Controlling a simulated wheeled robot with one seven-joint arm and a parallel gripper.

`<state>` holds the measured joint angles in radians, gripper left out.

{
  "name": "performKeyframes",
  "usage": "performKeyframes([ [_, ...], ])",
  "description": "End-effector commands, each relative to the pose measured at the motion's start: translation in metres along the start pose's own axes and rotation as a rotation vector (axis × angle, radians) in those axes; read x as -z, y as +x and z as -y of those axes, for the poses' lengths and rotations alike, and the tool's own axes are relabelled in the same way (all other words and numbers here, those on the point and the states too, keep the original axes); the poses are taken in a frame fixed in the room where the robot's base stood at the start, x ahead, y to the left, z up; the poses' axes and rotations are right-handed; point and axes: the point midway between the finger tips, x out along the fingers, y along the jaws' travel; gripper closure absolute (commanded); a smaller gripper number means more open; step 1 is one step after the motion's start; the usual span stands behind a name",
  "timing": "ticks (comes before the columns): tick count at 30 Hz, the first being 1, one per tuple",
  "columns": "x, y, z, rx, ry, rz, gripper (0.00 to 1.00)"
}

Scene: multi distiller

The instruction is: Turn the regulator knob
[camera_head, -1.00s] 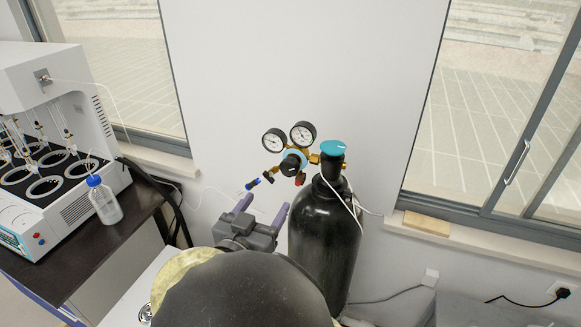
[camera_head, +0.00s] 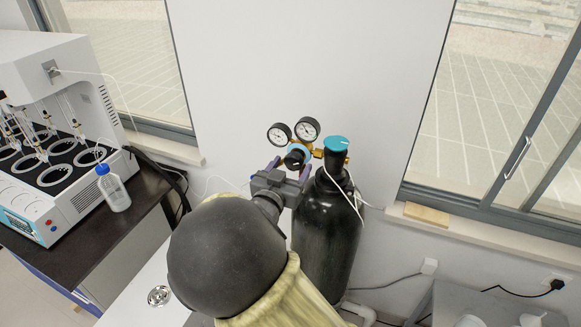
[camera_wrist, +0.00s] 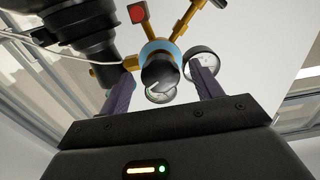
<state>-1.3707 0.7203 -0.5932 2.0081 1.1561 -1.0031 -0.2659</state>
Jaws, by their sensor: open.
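The regulator knob (camera_head: 295,157) is a black round knob with a light blue collar, below two white-faced gauges (camera_head: 293,131) on brass fittings. In the wrist view the black knob (camera_wrist: 159,74) with a white mark sits between and just beyond the two purple fingers. My gripper (camera_head: 290,168) is open and close in front of the knob; in the wrist view its fingertips (camera_wrist: 162,76) lie on either side of it. I cannot tell whether either finger touches the knob. The black gas cylinder (camera_head: 325,225) with a teal-topped valve (camera_head: 337,144) stands upright to the right.
A dark bench (camera_head: 125,225) at the left carries a white distiller (camera_head: 75,130) and a blue-capped bottle (camera_head: 113,188). A thin white tube runs over the cylinder's shoulder. A window is on each side. A grey table (camera_head: 465,305) is at the lower right.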

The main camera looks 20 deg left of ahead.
Motion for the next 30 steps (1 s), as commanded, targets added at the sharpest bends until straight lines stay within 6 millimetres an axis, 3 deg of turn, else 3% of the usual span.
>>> performKeyframes([
  [2,0.0000,-0.0002,0.0000,0.000,0.000,0.000,0.37],
  [6,0.0001,-0.0003,0.0000,0.000,0.000,0.000,0.65],
  [9,0.0002,-0.0004,0.0000,0.000,0.000,0.000,0.80],
  [30,0.0004,-0.0006,0.0005,0.000,0.177,-0.001,0.80],
])
